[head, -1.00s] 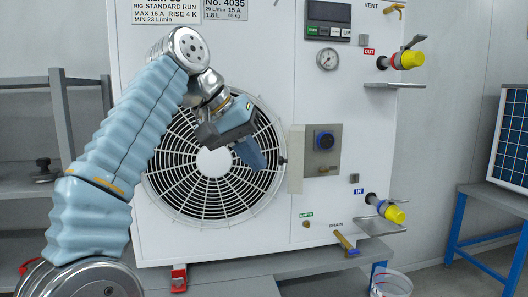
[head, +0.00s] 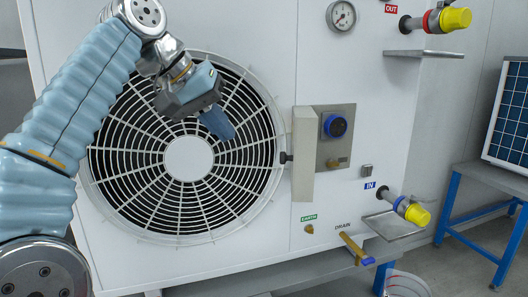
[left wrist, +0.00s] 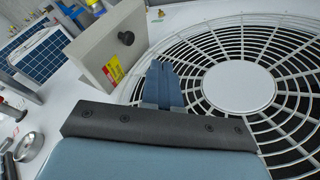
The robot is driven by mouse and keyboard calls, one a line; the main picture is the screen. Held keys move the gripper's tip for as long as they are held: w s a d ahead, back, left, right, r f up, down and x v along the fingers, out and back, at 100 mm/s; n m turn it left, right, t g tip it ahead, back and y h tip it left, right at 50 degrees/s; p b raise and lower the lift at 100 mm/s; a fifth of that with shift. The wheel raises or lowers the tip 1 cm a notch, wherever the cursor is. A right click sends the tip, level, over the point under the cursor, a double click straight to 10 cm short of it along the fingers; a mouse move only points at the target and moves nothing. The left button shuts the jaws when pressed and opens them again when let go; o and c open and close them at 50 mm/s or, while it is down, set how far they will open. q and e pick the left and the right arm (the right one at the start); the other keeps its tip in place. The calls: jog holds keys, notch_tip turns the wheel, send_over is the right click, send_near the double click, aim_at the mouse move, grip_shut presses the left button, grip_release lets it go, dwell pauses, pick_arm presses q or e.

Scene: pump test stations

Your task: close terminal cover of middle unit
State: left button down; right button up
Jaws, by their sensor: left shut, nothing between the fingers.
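The beige terminal cover (head: 303,154) stands open on the front of the white unit, at the left edge of a grey terminal plate (head: 328,152). A black knob (head: 286,157) sticks out from the cover's left face. The left wrist view shows the cover (left wrist: 105,45) at upper left with its knob (left wrist: 126,38) and a yellow and red label. My left gripper (head: 220,125) is shut and empty, in front of the fan grille, left of the cover and apart from it. Its blue fingers (left wrist: 161,85) are together. My right gripper is not in view.
The round fan grille (head: 189,158) lies behind my left gripper. Yellow-capped pipe ends (head: 455,18) and (head: 416,215) stick out at the right, with small shelves below. A drain valve handle (head: 355,248) juts out below the plate. A bucket (head: 406,284) stands at lower right.

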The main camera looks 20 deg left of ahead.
pick_arm(q)
jog(key=w+d+f, duration=0.4)
jog(key=d+f, duration=0.2)
jog(key=d, duration=0.1)
jog(key=shift+w+b, duration=0.3)
jog(key=shift+w, duration=0.1)
